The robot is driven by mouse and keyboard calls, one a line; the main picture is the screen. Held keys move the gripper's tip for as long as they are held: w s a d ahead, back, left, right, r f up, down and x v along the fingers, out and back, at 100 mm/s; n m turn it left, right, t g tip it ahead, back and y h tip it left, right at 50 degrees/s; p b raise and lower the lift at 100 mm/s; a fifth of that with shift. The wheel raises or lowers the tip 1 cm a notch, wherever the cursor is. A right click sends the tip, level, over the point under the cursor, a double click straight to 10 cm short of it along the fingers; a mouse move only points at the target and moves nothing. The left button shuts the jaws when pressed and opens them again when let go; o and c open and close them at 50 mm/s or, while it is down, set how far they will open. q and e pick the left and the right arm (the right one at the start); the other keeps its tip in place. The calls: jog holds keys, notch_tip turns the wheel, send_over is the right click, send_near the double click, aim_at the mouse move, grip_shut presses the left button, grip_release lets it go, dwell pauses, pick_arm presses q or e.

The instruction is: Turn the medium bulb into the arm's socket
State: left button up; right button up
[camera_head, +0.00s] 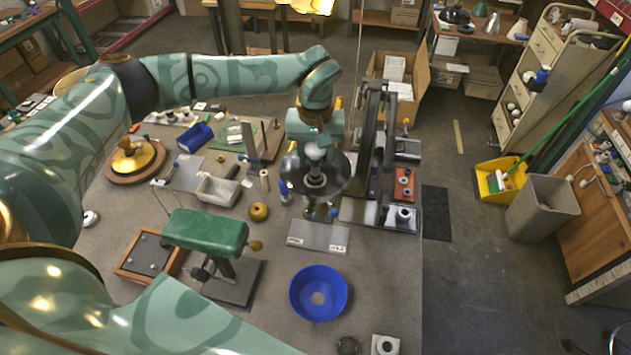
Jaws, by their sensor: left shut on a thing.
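My left gripper (316,143) reaches in from the left and points down over the middle of the table. It is shut on a white bulb (314,153), which I take to be the medium bulb. The bulb is right above a dark round lamp head (337,183), with a socket-like grey piece (315,180) at its middle. I cannot tell how deep the bulb's base sits in the socket, as the gripper and bulb cover it. My right gripper is not in view.
A dark upright frame (372,140) stands just right of the lamp head. A green padded stand (206,231), a white tray (218,191) and a blue bowl (318,293) stand on the table. The table's front middle has bare room around the bowl.

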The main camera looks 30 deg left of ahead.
aim_at(315, 173)
pick_arm(q)
jog(key=shift+f, duration=0.1)
jog(key=shift+f+b, duration=0.5)
jog(key=shift+f, duration=0.65)
jog(key=shift+f, duration=0.45)
dwell(0.3)
jog(key=shift+f, duration=0.1)
jog(key=shift+c, duration=0.2)
dwell(0.9)
jog(key=shift+o, duration=1.2)
jog(key=shift+c, duration=1.2)
jog(key=shift+s+f, duration=0.15)
